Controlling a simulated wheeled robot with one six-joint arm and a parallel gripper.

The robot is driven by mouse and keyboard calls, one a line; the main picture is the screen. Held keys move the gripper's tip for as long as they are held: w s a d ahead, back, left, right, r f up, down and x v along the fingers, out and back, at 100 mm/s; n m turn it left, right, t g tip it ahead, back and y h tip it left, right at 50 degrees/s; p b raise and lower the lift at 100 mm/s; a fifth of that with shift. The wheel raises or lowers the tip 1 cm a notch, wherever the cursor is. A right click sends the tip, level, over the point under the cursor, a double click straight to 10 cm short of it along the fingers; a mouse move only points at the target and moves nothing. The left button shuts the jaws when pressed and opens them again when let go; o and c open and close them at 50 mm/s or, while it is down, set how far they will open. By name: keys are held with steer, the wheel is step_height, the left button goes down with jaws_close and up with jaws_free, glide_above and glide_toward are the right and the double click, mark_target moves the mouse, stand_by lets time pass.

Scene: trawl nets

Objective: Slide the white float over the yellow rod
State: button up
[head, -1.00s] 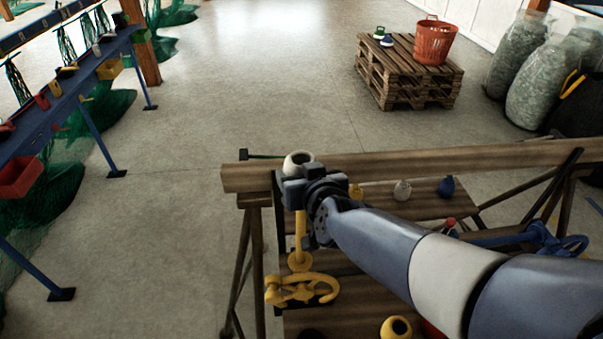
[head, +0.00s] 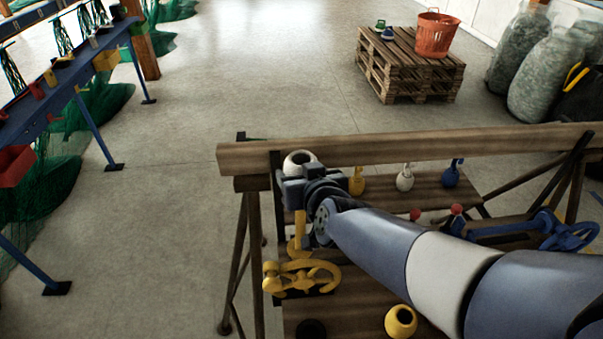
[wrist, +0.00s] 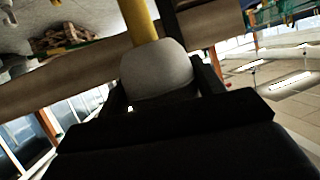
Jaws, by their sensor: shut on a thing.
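The white float (head: 299,163) is held in my gripper (head: 300,174), against the wooden beam in the head view. The float's top opening faces up. The yellow rod (head: 299,229) stands upright below the gripper and rises from a yellow hook-shaped base (head: 301,276). In the wrist view the float (wrist: 156,70) sits between the two dark fingers (wrist: 160,88), and the rod (wrist: 139,22) meets its far edge, in line with it. My gripper hides the rod's upper part in the head view, so I cannot tell how far it enters the float.
A wooden beam (head: 430,150) runs just behind the float. Yellow, white and blue floats or weights stand by it; a yellow ring-shaped float (head: 401,321) lies in front. A blue hook-shaped piece (head: 568,233) is at right. A pallet (head: 410,70) with an orange basket (head: 436,34) stands behind.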

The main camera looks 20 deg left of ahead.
steer(key=o, duration=1.1)
steer(key=shift+c, duration=0.2)
steer(key=p+v, duration=0.4)
steer(key=v, duration=0.6)
steer(key=shift+s+d+r, duration=0.2)
steer(key=shift+s, duration=0.1)
